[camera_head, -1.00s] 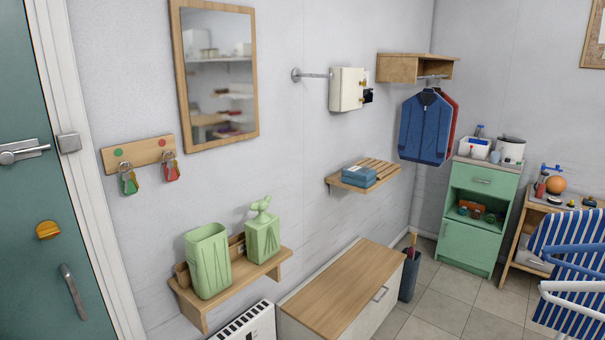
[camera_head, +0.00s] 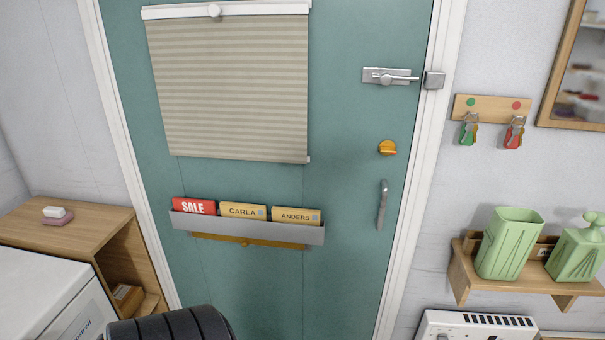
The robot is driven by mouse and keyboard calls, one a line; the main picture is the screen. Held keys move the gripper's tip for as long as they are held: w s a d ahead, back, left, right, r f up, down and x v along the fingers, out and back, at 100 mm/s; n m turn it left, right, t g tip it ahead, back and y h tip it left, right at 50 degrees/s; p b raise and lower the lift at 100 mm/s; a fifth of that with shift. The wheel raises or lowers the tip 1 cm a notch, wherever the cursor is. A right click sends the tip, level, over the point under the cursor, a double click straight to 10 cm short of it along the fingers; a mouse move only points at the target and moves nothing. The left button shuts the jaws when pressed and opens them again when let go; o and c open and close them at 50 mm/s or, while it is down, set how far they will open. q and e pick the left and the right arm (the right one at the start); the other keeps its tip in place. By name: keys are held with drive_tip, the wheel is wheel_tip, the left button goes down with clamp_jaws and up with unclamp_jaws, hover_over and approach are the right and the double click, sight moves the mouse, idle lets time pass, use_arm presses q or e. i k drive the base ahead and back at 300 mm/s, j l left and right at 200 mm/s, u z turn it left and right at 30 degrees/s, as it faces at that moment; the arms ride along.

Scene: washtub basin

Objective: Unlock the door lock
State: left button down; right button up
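The teal door (camera_head: 340,200) fills the middle of the head view and looks shut. A metal slide bolt (camera_head: 388,76) is mounted high near its right edge, and a catch block (camera_head: 434,80) sits beside it at the frame. The bolt's rod reaches toward the catch; whether it enters it is hard to tell. A yellow-orange turn knob (camera_head: 387,148) is below the bolt, and a grey pull handle (camera_head: 382,205) is below the knob. Neither gripper is in view.
Keys with green (camera_head: 468,132) and red (camera_head: 514,136) tags hang on a wooden rack (camera_head: 492,107) right of the door. A mail holder (camera_head: 250,230) and blind (camera_head: 230,90) are on the door. A washer (camera_head: 45,290) and wooden cabinet (camera_head: 75,222) stand left. A shelf (camera_head: 462,275) holds green containers.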

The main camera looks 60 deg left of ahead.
sight(387, 147)
drive_tip(key=u, duration=2.05)
